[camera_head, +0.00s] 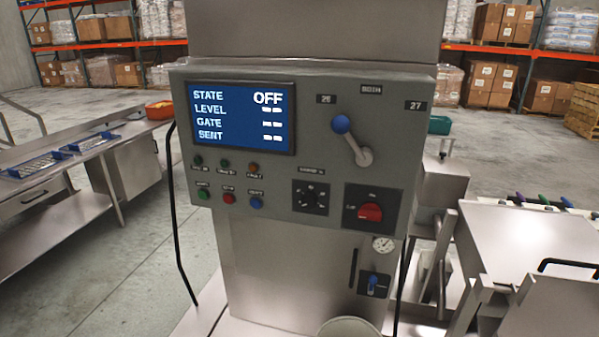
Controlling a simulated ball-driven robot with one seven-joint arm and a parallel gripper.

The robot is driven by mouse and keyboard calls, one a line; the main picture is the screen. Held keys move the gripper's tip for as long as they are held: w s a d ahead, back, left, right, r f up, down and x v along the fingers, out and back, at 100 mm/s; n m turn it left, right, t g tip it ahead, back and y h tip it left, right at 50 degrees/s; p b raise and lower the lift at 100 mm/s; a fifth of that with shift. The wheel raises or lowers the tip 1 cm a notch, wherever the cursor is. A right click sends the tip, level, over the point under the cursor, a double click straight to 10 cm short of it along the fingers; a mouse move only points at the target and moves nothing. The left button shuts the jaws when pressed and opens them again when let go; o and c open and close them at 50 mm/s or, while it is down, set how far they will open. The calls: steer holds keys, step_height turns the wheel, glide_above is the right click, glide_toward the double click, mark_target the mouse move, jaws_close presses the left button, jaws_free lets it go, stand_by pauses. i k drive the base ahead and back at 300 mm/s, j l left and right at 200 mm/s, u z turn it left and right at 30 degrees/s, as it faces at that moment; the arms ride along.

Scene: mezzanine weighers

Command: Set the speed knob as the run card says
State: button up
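The grey control panel (318,145) of a steel machine faces me. A small black knob (312,198) with marks around it sits low in the middle; its label is too small to read, so I cannot tell if it is the speed knob or where it points. A red rotary switch (370,212) is to its right. A lever with a blue ball (341,124) leans up-left between plates reading about 26 and 27. The screen (241,117) reads STATE OFF, with dashes for LEVEL, GATE and SENT. I see no readable run card. My gripper is not in view.
Three lamps and three push buttons, green, red and blue (256,203), lie below the screen. A gauge (383,244) and a blue-handled valve (372,281) are under the panel. Steel benches (92,150) stand left; steel equipment (520,240) stands right. Racks (505,47) line the back.

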mark_target(309, 200)
steer(key=i+j, duration=0.75)
steer(key=j, duration=0.25)
